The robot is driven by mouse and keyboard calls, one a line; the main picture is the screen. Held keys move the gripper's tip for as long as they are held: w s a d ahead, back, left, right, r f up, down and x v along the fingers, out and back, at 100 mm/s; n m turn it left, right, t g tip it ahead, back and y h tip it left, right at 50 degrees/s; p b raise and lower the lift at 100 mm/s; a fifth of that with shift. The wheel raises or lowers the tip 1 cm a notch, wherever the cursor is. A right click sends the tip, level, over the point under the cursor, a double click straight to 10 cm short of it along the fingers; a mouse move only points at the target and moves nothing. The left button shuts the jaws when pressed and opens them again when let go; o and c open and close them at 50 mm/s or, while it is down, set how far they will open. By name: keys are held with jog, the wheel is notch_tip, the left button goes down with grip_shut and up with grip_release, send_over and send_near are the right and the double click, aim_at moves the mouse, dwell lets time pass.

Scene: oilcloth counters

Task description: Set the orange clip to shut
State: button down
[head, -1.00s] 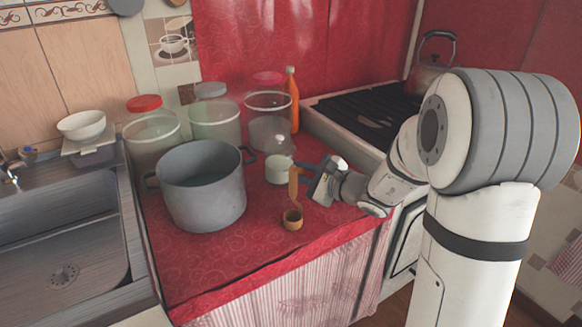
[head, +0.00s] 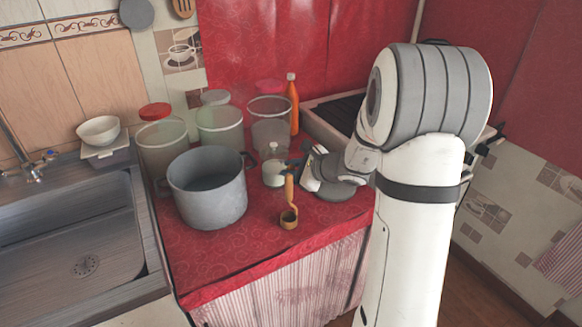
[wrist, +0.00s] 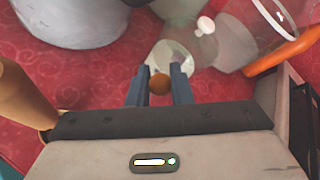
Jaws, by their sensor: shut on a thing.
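The orange clip (head: 289,192) is an orange-brown piece with an upright arm and a round, cup-like part at its foot, on the red counter in the head view. My gripper (head: 291,162) is at the top of that arm, coming in from the right. In the wrist view my gripper (wrist: 159,88) has its two dark fingers close around a small round orange-brown end (wrist: 159,84). A thick orange-brown part (wrist: 22,102) fills the left edge there. Whether the clip's parts meet is hidden.
A grey pot (head: 207,190) stands to the left. A small glass bottle (head: 273,172) is just behind the gripper. Several lidded jars and an orange bottle (head: 292,105) stand at the back. The red counter (head: 225,255) is clear in front.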

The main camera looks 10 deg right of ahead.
jog(key=shift+d+f, duration=0.1)
jog(key=shift+f, duration=0.1)
jog(key=c, duration=1.6)
grip_release()
jog(key=shift+d, duration=0.15)
jog(key=shift+o, duration=1.4)
jog(key=shift+r, duration=0.1)
jog(key=v, duration=0.7)
jog(key=shift+s+r+p, duration=0.15)
jog(key=shift+s+p, duration=0.15)
jog(key=shift+d, duration=0.1)
